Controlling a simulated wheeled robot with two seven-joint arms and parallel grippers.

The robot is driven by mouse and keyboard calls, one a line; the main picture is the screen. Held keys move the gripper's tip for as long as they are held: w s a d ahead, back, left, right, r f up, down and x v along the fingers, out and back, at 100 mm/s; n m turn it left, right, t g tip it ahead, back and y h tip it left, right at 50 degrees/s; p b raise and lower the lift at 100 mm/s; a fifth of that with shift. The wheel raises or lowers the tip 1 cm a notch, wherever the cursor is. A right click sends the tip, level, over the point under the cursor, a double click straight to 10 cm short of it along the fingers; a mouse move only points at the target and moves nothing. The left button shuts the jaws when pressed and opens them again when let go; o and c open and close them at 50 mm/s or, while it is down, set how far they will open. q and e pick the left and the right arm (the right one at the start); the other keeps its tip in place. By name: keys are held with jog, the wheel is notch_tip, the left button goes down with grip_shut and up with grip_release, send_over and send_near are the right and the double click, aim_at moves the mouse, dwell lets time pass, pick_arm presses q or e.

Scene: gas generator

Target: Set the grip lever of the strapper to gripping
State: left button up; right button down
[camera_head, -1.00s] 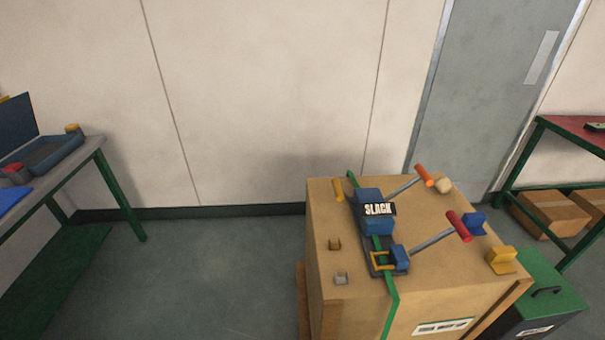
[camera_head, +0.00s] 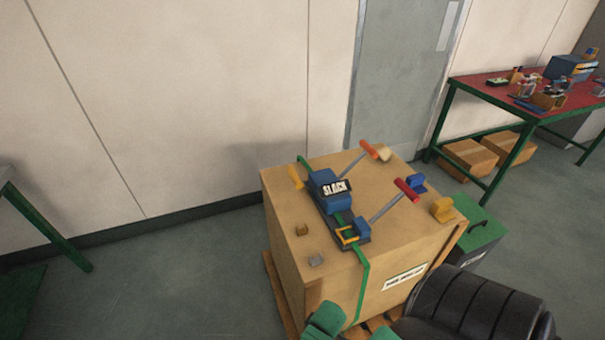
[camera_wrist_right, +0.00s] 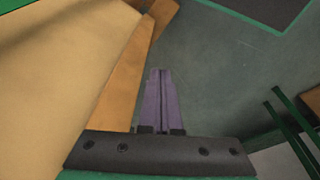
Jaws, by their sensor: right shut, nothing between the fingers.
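The strapper (camera_head: 335,207) sits on top of a large cardboard box (camera_head: 290,215), on a green strap that runs over the box. A sign on it reads "SLACK". Two grey levers stick out to the right, one with an orange-red handle (camera_head: 369,149) at the back and one with a dark red handle (camera_head: 406,190) nearer me. I cannot tell which is the grip lever. My right gripper (camera_wrist_right: 161,75) is shut and empty beside the box, above the floor. In the head view its arm is at the bottom, and its fingertips are not clear. My left gripper is not in view.
Blue (camera_head: 416,183) and yellow (camera_head: 443,209) blocks stand on the box's right edge. A wooden pallet (camera_head: 274,283) lies under the box, and a green case (camera_head: 480,237) stands to its right. A red-topped table (camera_head: 490,88) is farther right.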

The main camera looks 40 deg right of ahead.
jog(key=w+r+t+p, duration=0.1)
jog(key=w+r+p, duration=0.15)
jog(key=r, duration=0.95)
jog(key=w+r+t+p, duration=0.1)
jog(key=w+r, duration=0.2)
jog(key=r, duration=1)
jog(key=w+d+r+m+t+h, duration=0.1)
jog(key=w+d+r+m+t, duration=0.4)
jog(key=d, duration=0.5)
jog(key=w+d+r+m+t+h, duration=0.2)
jog(key=w+d+r+m+t, duration=0.4)
jog(key=d, duration=0.4)
notch_tip(320, 180, up, 2)
jog(key=shift+w+r, duration=0.1)
jog(key=shift+w, duration=0.55)
jog(key=shift+w, duration=0.1)
